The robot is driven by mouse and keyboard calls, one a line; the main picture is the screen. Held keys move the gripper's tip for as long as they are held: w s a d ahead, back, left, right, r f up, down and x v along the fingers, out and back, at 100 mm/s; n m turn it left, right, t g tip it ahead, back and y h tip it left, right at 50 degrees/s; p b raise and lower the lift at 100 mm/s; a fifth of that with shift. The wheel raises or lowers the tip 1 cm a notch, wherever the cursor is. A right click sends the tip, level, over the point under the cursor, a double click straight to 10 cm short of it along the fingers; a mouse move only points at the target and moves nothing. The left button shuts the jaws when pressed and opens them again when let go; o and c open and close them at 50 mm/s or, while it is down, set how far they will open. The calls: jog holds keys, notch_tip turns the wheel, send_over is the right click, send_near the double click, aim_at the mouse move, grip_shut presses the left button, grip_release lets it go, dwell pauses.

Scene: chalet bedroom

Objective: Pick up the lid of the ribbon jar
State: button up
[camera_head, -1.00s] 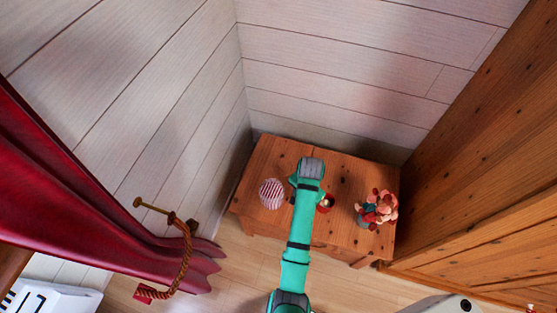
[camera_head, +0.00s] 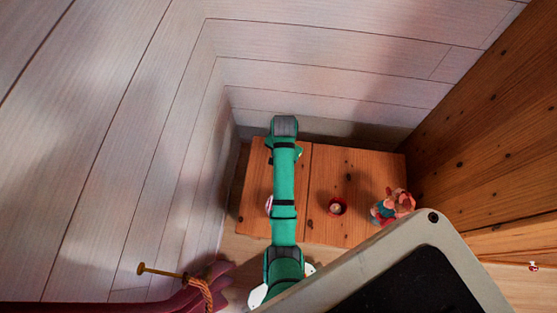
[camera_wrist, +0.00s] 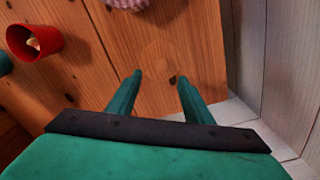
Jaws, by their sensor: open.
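The striped pink-and-white jar, which I take to be the ribbon jar (camera_head: 269,204), stands on the left part of a wooden table. My arm hides most of it in the head view. A pinkish edge, probably the same jar (camera_wrist: 126,4), shows at the top of the wrist view. Its lid cannot be made out. My gripper (camera_wrist: 159,78) is open and empty over bare wood near the table's wall-side edge. It is apart from the jar. Its fingertips are hidden in the head view.
Pale plank walls and a wooden panel enclose the table (camera_head: 352,170).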

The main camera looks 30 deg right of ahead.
notch_tip(320, 180, down, 10)
jog(key=shift+w, duration=0.1)
jog(key=c, duration=1.2)
